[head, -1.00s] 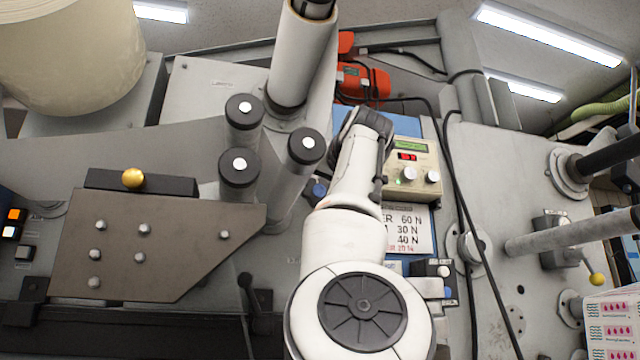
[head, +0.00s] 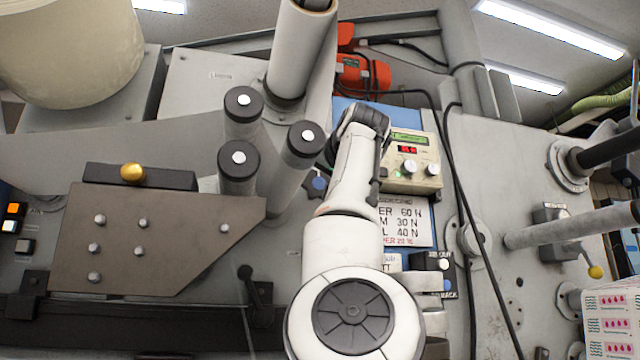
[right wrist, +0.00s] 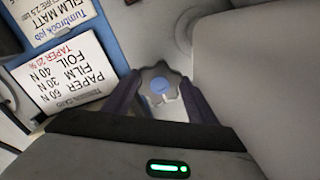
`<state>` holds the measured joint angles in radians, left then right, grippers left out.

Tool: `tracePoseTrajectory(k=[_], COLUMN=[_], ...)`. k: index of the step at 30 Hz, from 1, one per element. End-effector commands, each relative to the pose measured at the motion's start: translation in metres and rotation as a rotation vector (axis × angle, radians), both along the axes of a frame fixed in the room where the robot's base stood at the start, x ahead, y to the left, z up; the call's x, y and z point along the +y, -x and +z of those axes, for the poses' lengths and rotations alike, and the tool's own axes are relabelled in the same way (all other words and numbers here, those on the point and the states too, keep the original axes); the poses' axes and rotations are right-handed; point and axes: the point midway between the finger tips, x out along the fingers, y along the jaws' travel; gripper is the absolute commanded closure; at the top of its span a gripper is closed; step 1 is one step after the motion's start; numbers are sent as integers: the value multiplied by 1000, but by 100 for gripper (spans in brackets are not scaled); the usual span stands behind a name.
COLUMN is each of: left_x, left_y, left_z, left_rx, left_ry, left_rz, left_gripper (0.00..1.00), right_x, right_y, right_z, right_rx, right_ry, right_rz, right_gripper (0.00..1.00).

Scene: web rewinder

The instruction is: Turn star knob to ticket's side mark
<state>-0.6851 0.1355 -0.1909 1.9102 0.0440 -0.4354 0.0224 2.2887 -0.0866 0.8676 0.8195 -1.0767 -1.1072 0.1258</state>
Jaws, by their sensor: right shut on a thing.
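The star knob (right wrist: 158,86) is grey with a blue centre cap and sits between the dark fingers of my right gripper (right wrist: 160,96) in the right wrist view. The right gripper is shut on it. In the head view a blue part of the knob (head: 317,185) shows just left of my right arm, which hides the fingers. The ticket (right wrist: 62,18), headed with a job name and "FILM MATT", is at the upper left of the right wrist view. In the head view only a piece of the ticket (head: 391,262) shows beside my arm. A side mark around the knob cannot be made out. My left gripper is out of view.
A tension card (head: 405,226) lists paper, film and foil values. Above it is a control box (head: 412,165) with a red display and two knobs. Rollers (head: 240,165) stand left of my arm. Black cables (head: 455,180) hang to the right.

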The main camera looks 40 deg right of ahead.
Motion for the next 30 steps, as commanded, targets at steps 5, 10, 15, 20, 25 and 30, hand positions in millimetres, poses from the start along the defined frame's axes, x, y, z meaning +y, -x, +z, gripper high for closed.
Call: tracePoseTrajectory(k=[5,10,15,20,25,30], left_x=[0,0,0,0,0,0], left_y=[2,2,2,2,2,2], left_z=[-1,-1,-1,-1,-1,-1], left_rx=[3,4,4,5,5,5], left_ry=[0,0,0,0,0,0], left_rz=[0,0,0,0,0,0], left_gripper=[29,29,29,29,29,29], right_x=[0,1,1,1,1,1], right_y=[0,0,0,0,0,0], right_z=[0,1,1,1,1,1], right_rx=[-81,-119,-122,-122,-122,-121], right_ry=[-147,-214,-221,-220,-219,-219], right_rz=[-2,-1,1,1,0,1], right_gripper=[70,70,70,43,29,29])
